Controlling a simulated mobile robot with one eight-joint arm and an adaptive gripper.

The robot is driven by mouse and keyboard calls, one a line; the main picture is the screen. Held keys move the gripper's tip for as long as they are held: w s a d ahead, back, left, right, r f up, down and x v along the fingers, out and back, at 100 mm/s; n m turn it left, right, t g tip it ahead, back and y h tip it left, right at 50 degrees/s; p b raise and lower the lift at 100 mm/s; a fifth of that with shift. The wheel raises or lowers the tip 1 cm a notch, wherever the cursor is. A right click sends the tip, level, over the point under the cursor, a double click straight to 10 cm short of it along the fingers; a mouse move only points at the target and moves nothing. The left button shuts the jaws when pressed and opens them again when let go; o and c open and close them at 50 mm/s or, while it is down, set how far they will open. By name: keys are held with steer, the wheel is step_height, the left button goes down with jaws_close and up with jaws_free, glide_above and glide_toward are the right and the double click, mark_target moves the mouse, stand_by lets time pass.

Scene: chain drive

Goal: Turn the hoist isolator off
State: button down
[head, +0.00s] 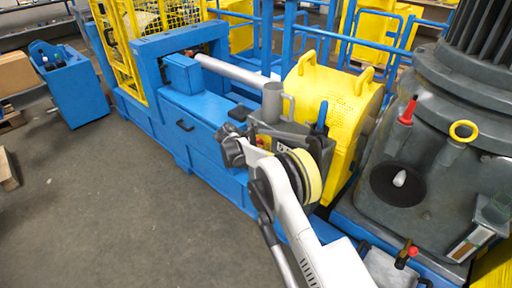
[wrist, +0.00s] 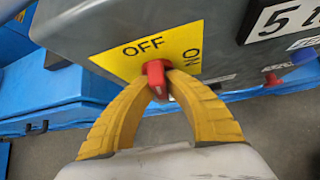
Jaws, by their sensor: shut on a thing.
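The hoist isolator is a red knob (wrist: 155,72) on a yellow plate (wrist: 120,60) with black OFF and ON lettering. OFF stands just above the knob in the wrist view and ON, turned sideways, to its right. The knob's long side runs roughly up and down, its upper end just below OFF; its exact pointing is hard to judge. My gripper (wrist: 161,88) has its two curved yellow fingers closed on the knob, the tips covering its sides. In the head view the grey housing (head: 290,133) is partly behind my arm, and the knob is too small to read.
A white number label (wrist: 280,18) is right of the plate. A yellow drum-shaped guard (head: 330,95) and a large grey ribbed machine (head: 450,110) stand to the right. A blue frame (head: 205,105) runs left. The grey floor (head: 110,200) at left is clear.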

steer(key=shift+w+n+g+h, duration=0.1)
steer(key=shift+n+g+h, duration=0.3)
steer(key=shift+h, duration=0.1)
stand_by(0.3)
steer(key=c, duration=1.4)
jaws_free()
steer(key=shift+d, duration=0.1)
steer(key=v, duration=1.2)
steer(key=shift+w+r, duration=0.1)
